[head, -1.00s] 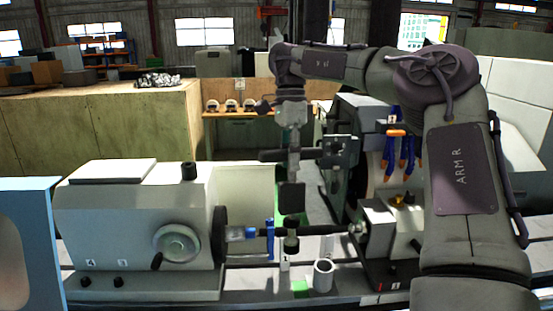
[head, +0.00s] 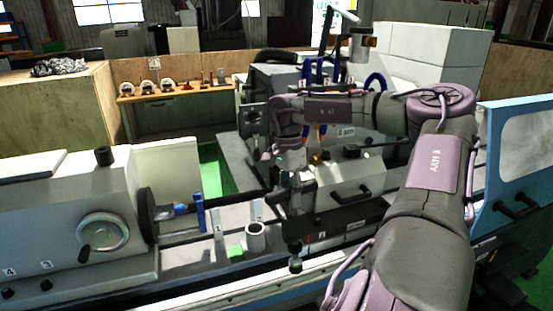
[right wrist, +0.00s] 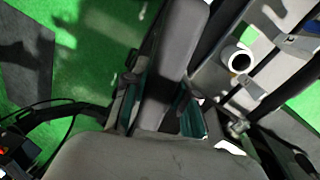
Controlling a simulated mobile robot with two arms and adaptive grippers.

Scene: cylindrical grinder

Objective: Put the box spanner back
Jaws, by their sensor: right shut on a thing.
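My right gripper (head: 296,212) points down in front of the grey tailstock block, shut on a dark, narrow piece that I take to be the box spanner (head: 295,256). In the right wrist view the teal-lined fingers (right wrist: 160,112) show, but the held piece is mostly hidden. A pale open-topped tube (head: 256,238) stands on the machine bed, left of the gripper and apart from it. The tube also shows in the right wrist view (right wrist: 238,61). My left gripper is out of view.
The workhead with its handwheel (head: 102,232) is at left, with a blue clamp (head: 200,212) beside it. The tailstock block (head: 350,183) is close behind my gripper. A blue guard panel (head: 520,150) stands at right.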

